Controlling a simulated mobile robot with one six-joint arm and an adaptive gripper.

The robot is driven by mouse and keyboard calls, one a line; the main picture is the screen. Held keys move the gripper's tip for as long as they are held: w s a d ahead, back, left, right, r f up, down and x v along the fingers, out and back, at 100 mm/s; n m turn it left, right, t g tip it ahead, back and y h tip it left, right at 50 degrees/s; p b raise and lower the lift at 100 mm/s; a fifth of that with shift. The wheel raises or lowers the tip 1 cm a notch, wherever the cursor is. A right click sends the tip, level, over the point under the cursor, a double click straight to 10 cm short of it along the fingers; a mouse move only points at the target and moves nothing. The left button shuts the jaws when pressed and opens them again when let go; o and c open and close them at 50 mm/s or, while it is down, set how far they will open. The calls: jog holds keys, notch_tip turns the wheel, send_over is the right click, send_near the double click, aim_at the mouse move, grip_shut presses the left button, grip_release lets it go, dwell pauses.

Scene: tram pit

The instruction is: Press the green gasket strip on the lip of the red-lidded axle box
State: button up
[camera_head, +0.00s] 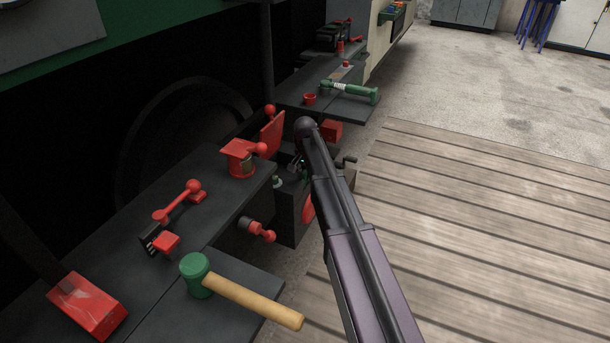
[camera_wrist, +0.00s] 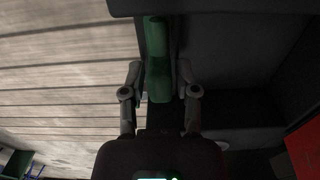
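The axle box (camera_head: 293,218) is a dark box in mid-picture in the head view, with a raised red lid (camera_head: 272,132) at its back left. My arm hides part of it. My gripper (camera_head: 299,163) is low over the box, mostly hidden. In the wrist view my gripper (camera_wrist: 160,72) has its two fingers apart, one on each side of the green strip (camera_wrist: 158,62). The strip runs lengthwise between the fingers, along a dark edge. The left fingertip is very near it; I cannot tell whether either finger touches it.
A dark bench at left holds a red-handled tool (camera_head: 180,202), a red block (camera_head: 88,305) and a green-headed mallet (camera_head: 196,274). A green cylinder tool (camera_head: 350,92) lies on a shelf behind. Wooden decking (camera_head: 480,220) at right is clear.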

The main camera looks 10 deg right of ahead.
jog(key=shift+o, duration=0.9)
jog(key=shift+r, duration=0.15)
notch_tip(320, 180, up, 9)
jog(key=p, duration=0.9)
jog(key=shift+s, duration=0.1)
jog(key=s+r+n+p, duration=0.1)
jog(key=s+r+p, duration=0.5)
jog(key=r+p, duration=0.3)
jog(key=s+a+r+p, duration=0.1)
jog(key=s+r+p, duration=0.6)
jog(key=r+p, duration=0.1)
jog(key=shift+a+r+n+p, duration=0.2)
jog(key=shift+r+n+p, duration=0.2)
jog(key=shift+p, duration=0.1)
dwell(0.4)
jog(key=s+r+n+p, duration=0.2)
jog(key=s+r+p, duration=0.3)
jog(key=s, duration=0.3)
jog(key=s+d+r+n+p, duration=0.1)
jog(key=s+r+n+p, duration=0.2)
jog(key=s+r+p, duration=0.2)
jog(key=shift+s+d+r, duration=0.15)
jog(key=shift+s+d, duration=0.05)
jog(key=shift+s, duration=1.25)
